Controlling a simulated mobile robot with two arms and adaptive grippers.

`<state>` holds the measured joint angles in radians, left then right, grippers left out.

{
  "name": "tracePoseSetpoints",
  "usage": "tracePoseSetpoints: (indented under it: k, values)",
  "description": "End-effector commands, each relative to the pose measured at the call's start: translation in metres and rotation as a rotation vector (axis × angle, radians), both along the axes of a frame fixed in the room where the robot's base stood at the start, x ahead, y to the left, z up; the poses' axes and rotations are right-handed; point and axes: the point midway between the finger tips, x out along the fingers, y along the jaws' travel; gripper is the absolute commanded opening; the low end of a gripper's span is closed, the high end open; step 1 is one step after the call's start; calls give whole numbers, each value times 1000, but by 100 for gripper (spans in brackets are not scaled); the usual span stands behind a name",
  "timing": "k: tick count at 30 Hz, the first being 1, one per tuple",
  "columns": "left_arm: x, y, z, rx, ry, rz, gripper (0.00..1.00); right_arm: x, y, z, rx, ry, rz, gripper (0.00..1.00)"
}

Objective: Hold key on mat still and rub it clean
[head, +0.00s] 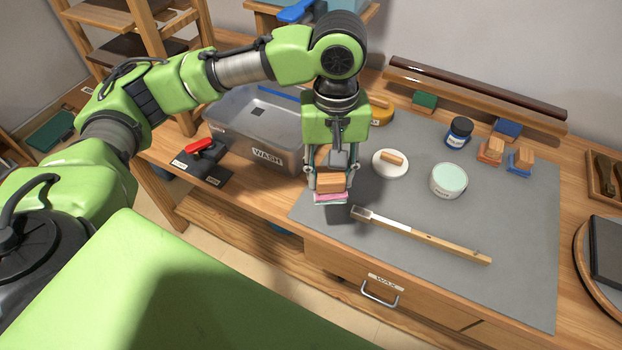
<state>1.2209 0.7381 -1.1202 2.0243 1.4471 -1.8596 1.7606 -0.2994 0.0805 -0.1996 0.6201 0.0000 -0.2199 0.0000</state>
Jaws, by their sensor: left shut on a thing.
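The piano key (430,238) lies on the grey mat (520,270), running from centre to lower right. Its white-topped end points left and its bare wooden stick points right. My left gripper (331,180) points down, shut on a wooden block (331,183) with a pink and white pad (331,198) under it. The block is at the mat's left front corner, left of the key's white end and apart from it in the picture. I cannot tell whether the pad touches the mat. My right gripper is not in view.
Orange-padded (492,150) and blue-padded (521,160) blocks stand farther right.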

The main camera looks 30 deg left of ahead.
Motion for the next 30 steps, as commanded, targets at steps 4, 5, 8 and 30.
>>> tracePoseSetpoints:
  k: [4,5,8,30]
  values:
    - [29,-15,7,8,0,281,20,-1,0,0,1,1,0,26]
    - [34,-17,8,11,-1,332,20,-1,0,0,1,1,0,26]
    - [47,-23,11,16,-3,473,20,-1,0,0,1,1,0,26]
    - [60,-28,-6,23,-9,631,20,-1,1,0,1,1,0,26]
